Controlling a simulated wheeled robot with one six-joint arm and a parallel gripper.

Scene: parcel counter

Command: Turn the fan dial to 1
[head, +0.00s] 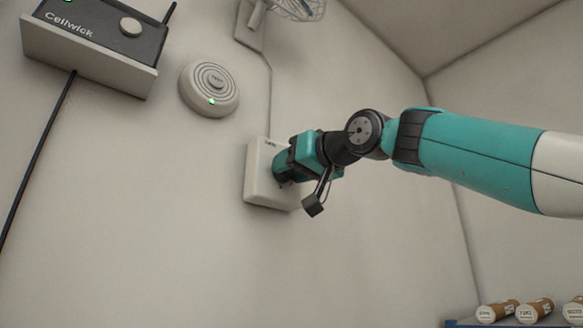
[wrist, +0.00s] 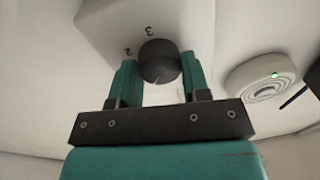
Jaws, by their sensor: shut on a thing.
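The fan dial (wrist: 158,62) is a round black knob on a pale wall box, seen in the wrist view between my fingers. The numbers 2 and 3 show on the box face beside it; other marks are hidden. I cannot tell which number the dial points to. My gripper (wrist: 160,78) is shut on the dial, with one teal finger on each side. In the head view the box (head: 259,188) is on the wall, and my gripper (head: 284,166) reaches its face and hides the dial.
A round white alarm (head: 209,89) is on the wall to the upper left of the box. A caged fan (head: 298,8) is above. Several labelled rolls (head: 535,310) lie at the lower right.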

